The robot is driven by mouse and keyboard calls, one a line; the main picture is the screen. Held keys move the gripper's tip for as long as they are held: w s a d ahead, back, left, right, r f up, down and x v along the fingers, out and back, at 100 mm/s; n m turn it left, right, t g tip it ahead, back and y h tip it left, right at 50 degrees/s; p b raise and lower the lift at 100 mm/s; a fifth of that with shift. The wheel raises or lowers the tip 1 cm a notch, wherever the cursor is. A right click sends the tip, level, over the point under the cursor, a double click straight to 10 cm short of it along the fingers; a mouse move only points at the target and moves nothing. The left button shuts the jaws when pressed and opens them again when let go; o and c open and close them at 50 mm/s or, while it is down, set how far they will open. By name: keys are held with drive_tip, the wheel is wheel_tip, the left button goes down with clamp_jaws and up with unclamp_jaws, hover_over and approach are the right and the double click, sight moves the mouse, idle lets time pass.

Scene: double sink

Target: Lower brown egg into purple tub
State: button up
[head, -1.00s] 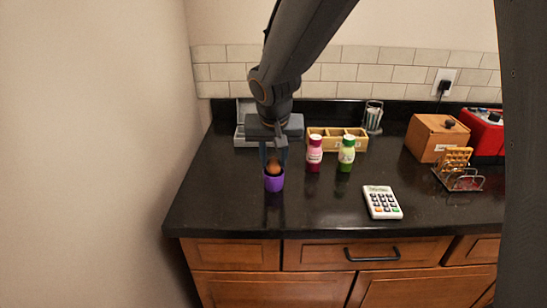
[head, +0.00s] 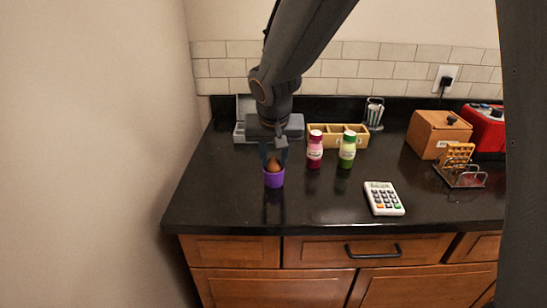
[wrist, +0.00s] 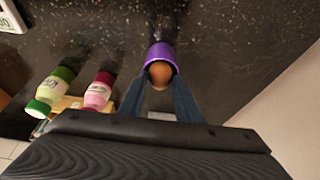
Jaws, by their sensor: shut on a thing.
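The brown egg (head: 274,165) sits at the mouth of the purple tub (head: 274,180), its upper part showing above the rim. The tub stands upright on the dark counter. My gripper (head: 274,158) is above the tub, pointing down, with its fingers on either side of the egg and shut on it. In the wrist view the egg (wrist: 160,73) lies between the fingertips, inside the outline of the purple tub's rim (wrist: 160,50). The egg's lower part is hidden by the tub, so I cannot tell whether it touches the bottom.
A wooden divided box (head: 338,142) and a grey case (head: 240,132) are behind. A calculator (head: 384,198) lies front right. The counter left of the tub is clear.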

drive_tip(key=o, duration=0.8)
drive_tip(key=shift+c, duration=0.2)
